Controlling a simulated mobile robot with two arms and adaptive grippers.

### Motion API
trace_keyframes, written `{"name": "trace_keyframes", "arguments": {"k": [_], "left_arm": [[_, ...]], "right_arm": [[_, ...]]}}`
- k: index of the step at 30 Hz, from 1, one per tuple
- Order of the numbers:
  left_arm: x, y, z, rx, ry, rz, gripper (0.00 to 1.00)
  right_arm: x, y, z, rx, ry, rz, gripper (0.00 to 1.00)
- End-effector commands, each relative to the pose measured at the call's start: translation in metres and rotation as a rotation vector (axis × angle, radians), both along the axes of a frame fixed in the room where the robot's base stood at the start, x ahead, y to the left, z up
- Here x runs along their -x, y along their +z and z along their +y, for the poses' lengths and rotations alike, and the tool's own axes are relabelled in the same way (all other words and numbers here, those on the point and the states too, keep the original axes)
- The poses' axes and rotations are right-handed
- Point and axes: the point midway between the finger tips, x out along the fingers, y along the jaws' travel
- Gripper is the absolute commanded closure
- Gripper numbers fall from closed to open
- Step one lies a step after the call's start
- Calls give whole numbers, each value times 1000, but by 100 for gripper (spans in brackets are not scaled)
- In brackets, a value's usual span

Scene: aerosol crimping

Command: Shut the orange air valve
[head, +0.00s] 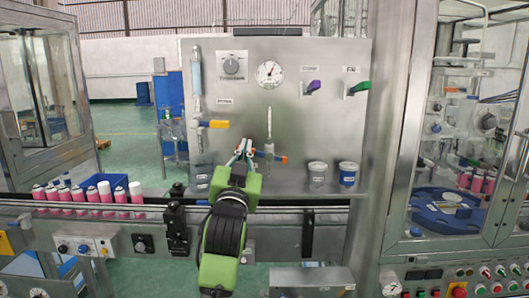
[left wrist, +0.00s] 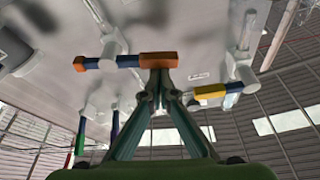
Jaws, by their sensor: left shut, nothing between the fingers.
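The orange air valve (head: 283,158) is on the steel panel, at the foot of a thin vertical pipe. Its bar lies level across the pipe, with a blue section and an orange end on the right. In the left wrist view its larger orange block (left wrist: 157,60) is right at my fingertips, touching or nearly so; I cannot tell which. My left gripper (head: 244,147) is just left of the valve's pipe and partly covers the valve's left side. The fingers come together at the tips in the left wrist view (left wrist: 160,82), shut and empty. My right gripper is out of view.
A yellow-handled valve (head: 217,124) is up and left of the gripper. Purple (head: 313,86) and green (head: 359,88) handles are at upper right, near a gauge (head: 269,74). Two cups (head: 317,173) (head: 348,174) are right of the valve. Pink cans (head: 78,196) line the conveyor.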

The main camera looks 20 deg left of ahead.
Motion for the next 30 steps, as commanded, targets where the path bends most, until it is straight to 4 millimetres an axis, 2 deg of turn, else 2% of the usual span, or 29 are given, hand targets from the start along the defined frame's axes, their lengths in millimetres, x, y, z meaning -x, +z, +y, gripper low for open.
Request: {"name": "trace_keyframes", "arguments": {"k": [3, 9, 30], "left_arm": [[0, -7, 6, -2, 2, 3, 100], [1, -13, 9, -3, 1, 4, 100], [0, -19, 9, -4, 0, 10, 100]], "right_arm": [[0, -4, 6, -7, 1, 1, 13], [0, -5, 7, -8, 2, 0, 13], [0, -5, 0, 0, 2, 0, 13]]}}
